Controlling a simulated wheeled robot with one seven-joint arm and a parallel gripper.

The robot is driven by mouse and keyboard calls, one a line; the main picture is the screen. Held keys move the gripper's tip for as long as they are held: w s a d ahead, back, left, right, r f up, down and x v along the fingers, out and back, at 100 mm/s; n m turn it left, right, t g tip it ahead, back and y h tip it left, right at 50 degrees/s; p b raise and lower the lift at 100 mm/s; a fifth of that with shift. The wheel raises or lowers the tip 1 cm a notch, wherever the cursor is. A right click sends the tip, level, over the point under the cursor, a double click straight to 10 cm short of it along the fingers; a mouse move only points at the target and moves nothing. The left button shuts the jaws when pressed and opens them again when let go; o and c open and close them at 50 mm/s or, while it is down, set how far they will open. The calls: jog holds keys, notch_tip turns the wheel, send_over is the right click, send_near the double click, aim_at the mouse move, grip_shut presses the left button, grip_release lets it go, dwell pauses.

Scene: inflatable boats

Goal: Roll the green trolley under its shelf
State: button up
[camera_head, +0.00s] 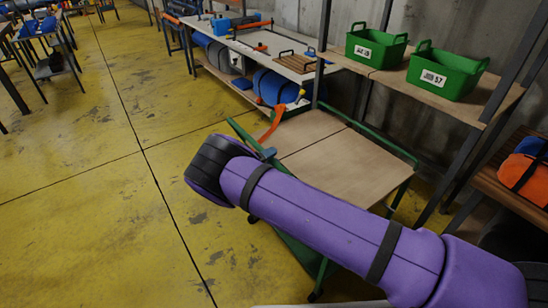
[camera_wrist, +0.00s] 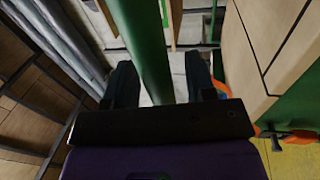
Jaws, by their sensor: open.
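The green trolley (camera_head: 327,172) has a green frame and a light wooden top. In the head view it stands on the yellow floor in front of a wooden shelf (camera_head: 410,87) that carries green bins; its far edge is close to that shelf. My purple arm crosses in front of the trolley and hides part of it. My gripper is not clearly visible in the head view. In the wrist view my gripper (camera_wrist: 161,85) is open, with a green bar (camera_wrist: 145,45) running between its dark fingers. I cannot tell whether they touch it.
Two green bins (camera_head: 376,46) (camera_head: 446,73) stand on the shelf. A workbench (camera_head: 240,38) with tools and blue rolls beneath adjoins it on the left. An orange bag (camera_head: 525,172) lies on a wooden bench at right. The yellow floor (camera_head: 95,170) on the left is mostly clear.

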jog(key=shift+w+d+r, duration=0.1)
jog(key=shift+w+d, duration=0.15)
jog(key=shift+d, duration=0.15)
